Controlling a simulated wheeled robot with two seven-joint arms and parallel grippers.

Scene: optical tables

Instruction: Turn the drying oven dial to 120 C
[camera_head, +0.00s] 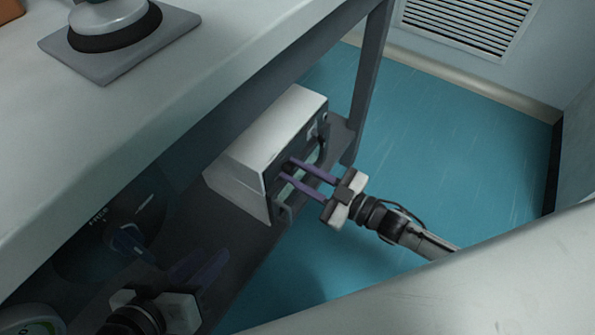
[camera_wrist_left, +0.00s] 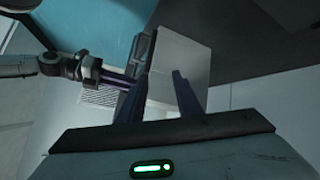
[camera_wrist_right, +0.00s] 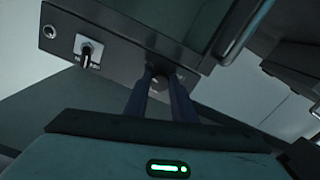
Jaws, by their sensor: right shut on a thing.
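The drying oven (camera_head: 262,140) is a pale box on the lower shelf, its dark front facing right. It also shows in the left wrist view (camera_wrist_left: 178,68). My right gripper (camera_head: 284,169) reaches its front from the right, fingers shut on the dial. In the right wrist view the small dark dial (camera_wrist_right: 161,81) sits between the fingertips of my right gripper (camera_wrist_right: 162,78), which hide most of it. I cannot read its scale. My left gripper (camera_head: 203,268) is low at the left, fingers apart and empty, away from the oven; it also shows in the left wrist view (camera_wrist_left: 160,85).
A toggle switch (camera_wrist_right: 87,50) on a light plate and a door handle (camera_wrist_right: 246,40) are on the oven front near the dial. A dark round device (camera_head: 110,238) stands on the shelf near my left gripper. The table top (camera_head: 215,60) overhangs the shelf. Blue floor (camera_head: 440,130) is clear.

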